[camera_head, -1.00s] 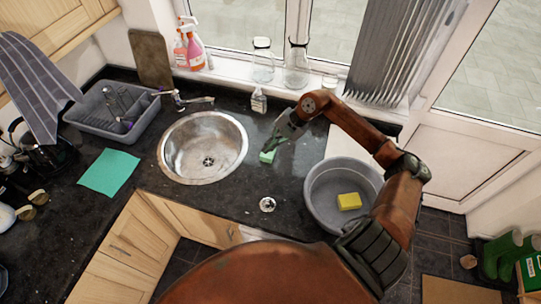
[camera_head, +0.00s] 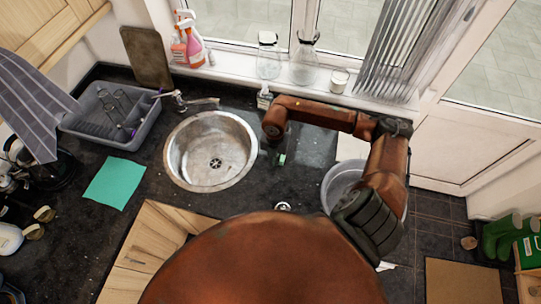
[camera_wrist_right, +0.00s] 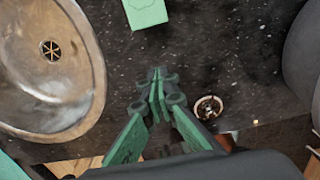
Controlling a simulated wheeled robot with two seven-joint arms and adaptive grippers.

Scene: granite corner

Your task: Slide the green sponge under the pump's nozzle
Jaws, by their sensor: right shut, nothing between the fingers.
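The green sponge (camera_head: 282,159) lies on the dark counter right of the sink, partly hidden by my right gripper in the head view. In the right wrist view the sponge (camera_wrist_right: 146,12) shows at the top edge, cut off by the frame. My right gripper (camera_head: 271,153) is shut and empty, low over the counter beside the sponge. In the wrist view its fingertips (camera_wrist_right: 157,76) meet, apart from the sponge. My left gripper is not in view.
The steel sink (camera_head: 211,151) is left of the gripper, with a tap (camera_head: 196,102) behind it. A round strainer (camera_head: 283,206) lies near the front edge. A grey basin (camera_head: 338,183) stands to the right, partly behind my arm. A teal cloth (camera_head: 114,182) lies far left.

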